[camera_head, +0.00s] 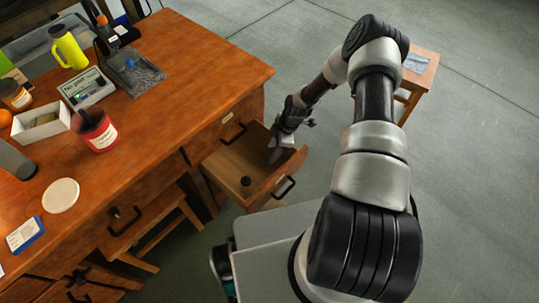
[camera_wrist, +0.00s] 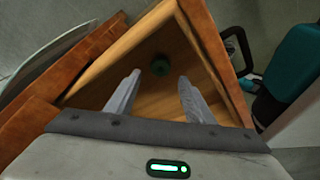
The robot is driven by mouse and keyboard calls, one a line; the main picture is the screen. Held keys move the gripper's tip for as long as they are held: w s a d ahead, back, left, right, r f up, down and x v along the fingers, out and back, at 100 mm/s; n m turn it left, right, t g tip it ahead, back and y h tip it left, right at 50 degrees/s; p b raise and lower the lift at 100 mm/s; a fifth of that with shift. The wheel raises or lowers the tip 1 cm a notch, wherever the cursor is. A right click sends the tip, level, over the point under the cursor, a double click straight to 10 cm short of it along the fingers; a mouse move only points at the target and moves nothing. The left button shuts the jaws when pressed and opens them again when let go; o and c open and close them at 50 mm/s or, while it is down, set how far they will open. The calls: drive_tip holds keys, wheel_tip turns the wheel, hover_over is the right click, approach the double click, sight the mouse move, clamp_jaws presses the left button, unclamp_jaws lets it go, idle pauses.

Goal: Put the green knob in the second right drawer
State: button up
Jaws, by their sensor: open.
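The green knob (camera_wrist: 160,66) lies on the floor of an open wooden drawer, near one corner, and looks very dark in the head view (camera_head: 246,181). The drawer (camera_head: 284,187) is pulled out from the right side of the desk, below a closed front with a black handle (camera_head: 234,134). I cannot tell for sure which drawer of the stack it is. My gripper (camera_wrist: 158,92) points down into the drawer, its two grey fingers apart with nothing between them. In the wrist view the knob lies beyond the fingertips, apart from them. The fingers partly show in the head view (camera_head: 274,156).
The desk top (camera_head: 180,85) bears a yellow-green jug (camera_head: 68,48), a red pot (camera_head: 96,132), a white box (camera_head: 40,124) and other items. Other handled drawers (camera_head: 125,218) are at the desk's left. A small stool (camera_head: 418,72) stands at the back right, with open floor around.

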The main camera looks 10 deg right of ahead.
drive_tip(key=s+d+r+m+h, duration=0.1)
drive_tip(key=r+m, duration=0.1)
drive_tip(key=r, duration=1.1)
drive_tip(key=s+d+r+m+t+h, duration=0.1)
drive_tip(key=r+m+h, duration=0.1)
drive_tip(key=r, duration=1.1)
drive_tip(key=s+d+r+m+h, duration=0.1)
drive_tip(key=d+r+m, duration=0.1)
drive_tip(key=r, duration=1)
drive_tip(key=s+a+r+m+t, duration=0.2)
drive_tip(key=s+r+m, duration=0.3)
drive_tip(key=s+r, duration=0.4)
drive_tip(key=s+a+r+m+t, duration=0.2)
drive_tip(key=s+a+r+m, duration=0.2)
drive_tip(key=s+r, duration=0.5)
drive_tip(key=shift+s+r+m+y+p, duration=0.3)
drive_tip(key=shift+s+r+m, duration=0.1)
drive_tip(key=shift+s, duration=0.95)
